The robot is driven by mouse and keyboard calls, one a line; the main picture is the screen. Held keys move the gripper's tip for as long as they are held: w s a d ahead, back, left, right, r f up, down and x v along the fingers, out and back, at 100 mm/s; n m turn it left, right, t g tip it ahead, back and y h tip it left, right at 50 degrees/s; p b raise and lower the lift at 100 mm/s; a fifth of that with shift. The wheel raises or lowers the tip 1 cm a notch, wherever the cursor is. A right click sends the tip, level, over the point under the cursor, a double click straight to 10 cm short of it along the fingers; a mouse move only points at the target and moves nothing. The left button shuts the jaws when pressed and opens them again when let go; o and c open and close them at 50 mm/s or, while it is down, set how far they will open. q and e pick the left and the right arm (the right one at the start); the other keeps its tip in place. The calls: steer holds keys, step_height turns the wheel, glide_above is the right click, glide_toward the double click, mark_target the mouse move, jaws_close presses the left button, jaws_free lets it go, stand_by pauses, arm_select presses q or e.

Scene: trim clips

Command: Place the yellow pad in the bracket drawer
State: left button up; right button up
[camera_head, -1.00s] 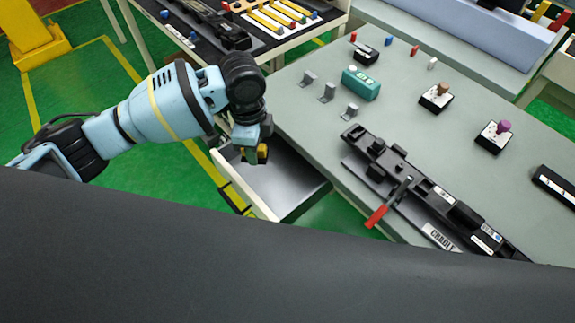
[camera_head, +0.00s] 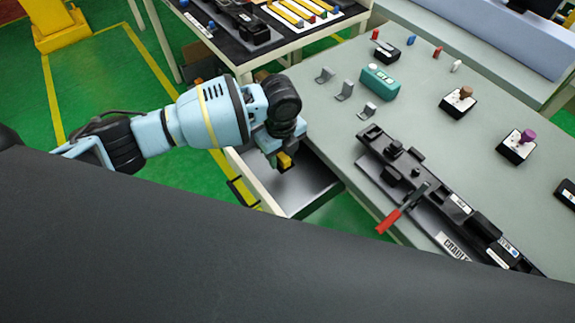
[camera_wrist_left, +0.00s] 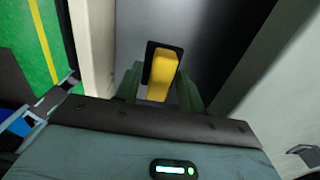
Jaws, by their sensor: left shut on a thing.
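The yellow pad (camera_head: 286,160) is held by my left gripper (camera_head: 282,161), over the open drawer (camera_head: 318,197) of the grey-green table. In the left wrist view the yellow pad (camera_wrist_left: 162,75), with a dark plate at its side, sits between the two green fingers (camera_wrist_left: 160,88), which are shut on it. The drawer's bare metal floor (camera_wrist_left: 215,35) shows beyond it, and its pale front wall (camera_wrist_left: 95,45) stands to the left. I cannot tell the exact gap between pad and drawer floor. My right gripper is in neither view.
On the table (camera_head: 345,130) stand several grey brackets (camera_head: 345,90), a teal box (camera_head: 380,82) and a long black fixture (camera_head: 425,185) with a red-handled lever (camera_head: 392,217). Another table (camera_head: 250,62) with coloured strips stands behind my left arm. Green floor lies left of the drawer.

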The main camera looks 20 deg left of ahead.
mark_target(282, 155)
arm_select(q)
steer(key=shift+f, duration=3.2)
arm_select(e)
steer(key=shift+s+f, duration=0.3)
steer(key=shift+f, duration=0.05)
arm_select(q)
steer(key=shift+f, duration=0.15)
steer(key=o, duration=0.9)
steer(key=shift+o, duration=0.2)
steer(key=shift+r, duration=0.25)
step_height(282, 155, up, 11)
steer(key=shift+f+p, duration=0.1)
steer(key=shift+p, duration=0.2)
steer(key=shift+r, duration=0.5)
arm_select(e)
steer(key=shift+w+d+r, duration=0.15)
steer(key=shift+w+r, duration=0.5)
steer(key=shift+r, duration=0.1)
